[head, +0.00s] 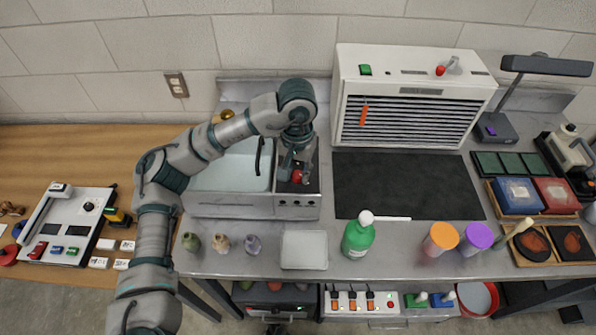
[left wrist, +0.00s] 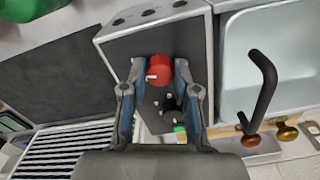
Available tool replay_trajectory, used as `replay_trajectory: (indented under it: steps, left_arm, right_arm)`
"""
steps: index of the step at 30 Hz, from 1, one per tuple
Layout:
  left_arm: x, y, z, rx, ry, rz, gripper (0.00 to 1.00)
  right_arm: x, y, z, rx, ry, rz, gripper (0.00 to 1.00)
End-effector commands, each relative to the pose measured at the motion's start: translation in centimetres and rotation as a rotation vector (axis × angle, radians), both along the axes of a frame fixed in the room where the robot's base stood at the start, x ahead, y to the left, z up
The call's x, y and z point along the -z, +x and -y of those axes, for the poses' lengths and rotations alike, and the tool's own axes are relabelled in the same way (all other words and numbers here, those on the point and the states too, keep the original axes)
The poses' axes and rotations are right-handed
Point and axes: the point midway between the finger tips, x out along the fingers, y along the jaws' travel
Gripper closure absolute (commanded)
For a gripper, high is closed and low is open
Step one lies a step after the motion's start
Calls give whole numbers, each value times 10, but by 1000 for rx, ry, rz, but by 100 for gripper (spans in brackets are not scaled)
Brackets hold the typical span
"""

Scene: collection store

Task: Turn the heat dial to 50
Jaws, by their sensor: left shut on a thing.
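A red dial (head: 297,176) sits on the dark top of a grey metal unit (head: 298,208) beside the sink. In the left wrist view the red dial (left wrist: 159,70) has a short white mark on its side. Several small white marks and a green spot (left wrist: 180,129) show between the fingers; I cannot read any numbers. My left gripper (head: 295,168) reaches down to the dial from above. In the left wrist view my left gripper (left wrist: 160,78) has one finger on each side of the dial, shut on it. My right gripper is in neither view.
The sink (head: 228,206) lies left of the dial unit, with a dark curved tap (left wrist: 263,90) close by. A black mat (head: 405,185) and a white louvred box (head: 415,95) are to the right. A green bottle (head: 358,239) and a clear tray (head: 304,250) stand in front.

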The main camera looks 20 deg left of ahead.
Motion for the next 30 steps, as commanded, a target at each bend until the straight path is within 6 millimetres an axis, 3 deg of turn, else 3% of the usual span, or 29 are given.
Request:
replay_trajectory:
  steps: [12, 29, 30]
  left_arm:
    - [-1, 2, 0, 186, -1, 10, 100]
    - [-2, 2, 0, 215, -2, 9, 100]
    - [-2, 2, 0, 215, -2, 9, 63]
  right_arm:
    - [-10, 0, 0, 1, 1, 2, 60]
    - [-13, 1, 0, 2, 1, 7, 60]
    - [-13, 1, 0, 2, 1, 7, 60]
